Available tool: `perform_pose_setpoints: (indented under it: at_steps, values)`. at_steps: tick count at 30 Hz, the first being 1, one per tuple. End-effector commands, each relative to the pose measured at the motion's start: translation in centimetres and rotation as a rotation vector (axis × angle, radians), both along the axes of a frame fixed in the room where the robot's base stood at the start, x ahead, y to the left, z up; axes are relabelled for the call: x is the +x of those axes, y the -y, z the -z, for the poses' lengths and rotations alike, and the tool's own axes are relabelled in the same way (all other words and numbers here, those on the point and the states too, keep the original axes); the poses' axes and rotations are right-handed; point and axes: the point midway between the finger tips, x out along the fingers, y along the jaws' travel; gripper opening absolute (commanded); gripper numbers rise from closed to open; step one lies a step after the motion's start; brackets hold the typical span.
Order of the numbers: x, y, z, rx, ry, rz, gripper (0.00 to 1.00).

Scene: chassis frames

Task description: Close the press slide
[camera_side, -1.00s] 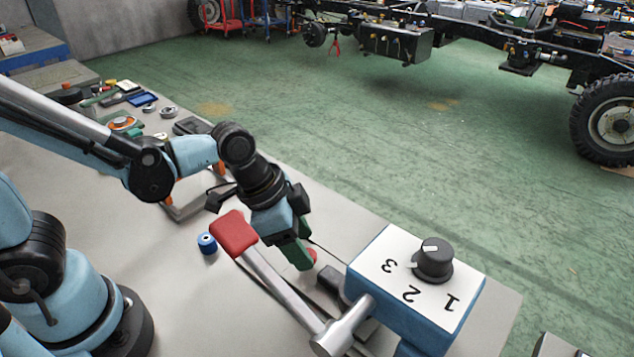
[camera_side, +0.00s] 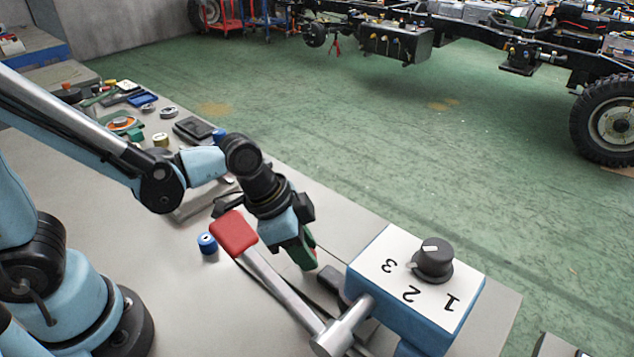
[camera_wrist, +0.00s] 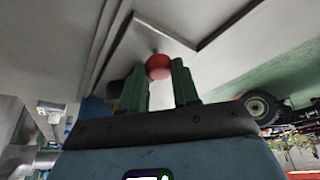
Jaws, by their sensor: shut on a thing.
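My gripper (camera_side: 306,257) has green fingers and points down just behind the press lever, left of the blue press housing (camera_side: 365,268). In the wrist view, a round red knob (camera_wrist: 158,67) sits between the two fingers, and my gripper (camera_wrist: 159,80) is shut on it. The knob is hidden behind the fingers in the side view. The press has a metal lever with a red handle (camera_side: 234,234), and a white top plate with a black dial and the numbers 1, 2, 3. A dark block (camera_side: 330,278) lies between my fingers and the housing. The rest of the slide is hard to make out.
A small blue cylinder (camera_side: 207,243) stands left of the lever handle. Several small parts and tools lie along the far left of the bench. The lever crosses close in front of my gripper. The bench's far edge runs just behind my gripper.

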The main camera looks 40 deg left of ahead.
Motion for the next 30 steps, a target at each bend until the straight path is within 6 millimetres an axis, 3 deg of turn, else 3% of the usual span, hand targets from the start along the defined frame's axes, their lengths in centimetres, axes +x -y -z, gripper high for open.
perform_pose_setpoints:
  at_steps: [8, 18, 29, 30]
  values:
    - [0.0, 0.2, 0.0, -0.001, -0.001, 0.002, 0.00]
    - [0.0, 4.1, 0.0, 0.002, -0.001, 0.004, 0.00]
    - [0.0, 4.7, 0.0, -0.006, -0.001, 0.003, 0.00]
    - [0.0, 4.8, 0.0, -0.007, 0.000, 0.004, 0.35]
